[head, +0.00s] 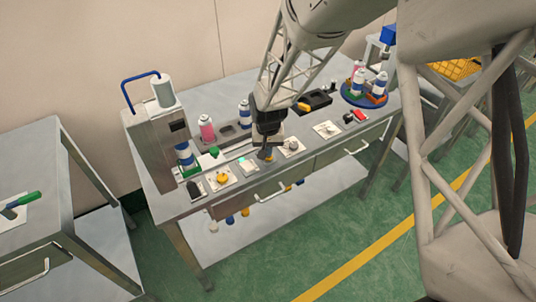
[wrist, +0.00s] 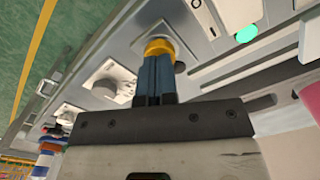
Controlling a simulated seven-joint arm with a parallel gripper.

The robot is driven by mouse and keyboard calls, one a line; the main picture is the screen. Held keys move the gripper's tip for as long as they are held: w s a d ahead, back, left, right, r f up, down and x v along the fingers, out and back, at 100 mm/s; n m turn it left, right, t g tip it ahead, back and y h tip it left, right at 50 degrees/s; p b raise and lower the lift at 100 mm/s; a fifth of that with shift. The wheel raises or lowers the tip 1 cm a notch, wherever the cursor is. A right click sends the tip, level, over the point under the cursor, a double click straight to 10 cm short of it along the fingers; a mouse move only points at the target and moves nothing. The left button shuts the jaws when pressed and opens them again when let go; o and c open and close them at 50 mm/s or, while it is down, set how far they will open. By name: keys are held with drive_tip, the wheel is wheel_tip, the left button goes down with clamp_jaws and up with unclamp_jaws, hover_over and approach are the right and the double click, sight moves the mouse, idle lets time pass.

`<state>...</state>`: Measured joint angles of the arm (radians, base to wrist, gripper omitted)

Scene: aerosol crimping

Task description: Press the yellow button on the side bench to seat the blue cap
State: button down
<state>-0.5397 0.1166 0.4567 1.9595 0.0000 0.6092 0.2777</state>
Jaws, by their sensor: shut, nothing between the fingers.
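My gripper (head: 266,150) is shut and empty, with its fingers pointing down at the front of the bench. In the wrist view the closed blue-grey fingertips (wrist: 157,62) are over the yellow button (wrist: 158,46), overlapping its near side. I cannot tell whether they touch it or how far it is pressed. In the head view only a bit of the yellow button (head: 268,158) shows below the fingers. A can with blue bands (head: 185,155) stands in the machine (head: 150,137) at the left end of the bench. I cannot make out a separate blue cap.
A yellow knob (head: 221,178) and a lit green button (wrist: 246,34) sit along the front of the bench (head: 175,208). Grey knobs (head: 292,145) are to the right. Cans (head: 206,128) stand behind my gripper. A round blue tray (head: 352,98) holds more cans.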

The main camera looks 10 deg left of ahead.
drive_tip(key=shift+f, duration=0.5)
drive_tip(key=shift+r, duration=0.15)
idle(0.4)
drive_tip(key=shift+r, duration=2.75)
drive_tip(key=shift+r, duration=2.5)
drive_tip(key=shift+d, duration=0.1)
